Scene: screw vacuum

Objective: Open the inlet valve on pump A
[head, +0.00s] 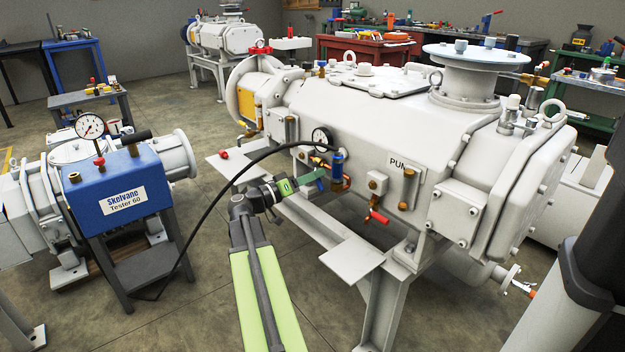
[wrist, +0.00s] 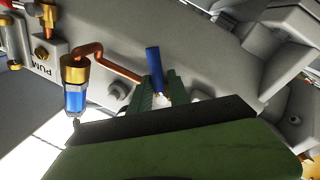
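Pump A's likely body (head: 340,110) is the large white machine; its plate (head: 398,164) reads only "PUM", the letter being covered. My gripper (head: 314,178) reaches its near side, left of a blue-and-brass cylinder (head: 337,164). In the wrist view, my green fingers (wrist: 158,88) stand apart around a blue lever (wrist: 153,62), with a small gap seen beside it. Contact cannot be told. A copper pipe (wrist: 97,50) runs from the cylinder (wrist: 75,85) toward the lever. In the head view, the gripper and pipework hide the lever. A red-handled valve (head: 378,217) sits lower right.
A black hose (head: 262,160) arcs from the pump side past my arm to the floor by the blue Skelvane tester (head: 120,190). A pressure gauge (head: 321,138) is above my gripper. A frame plate (head: 352,256) juts out below right. Open floor lies left of my arm.

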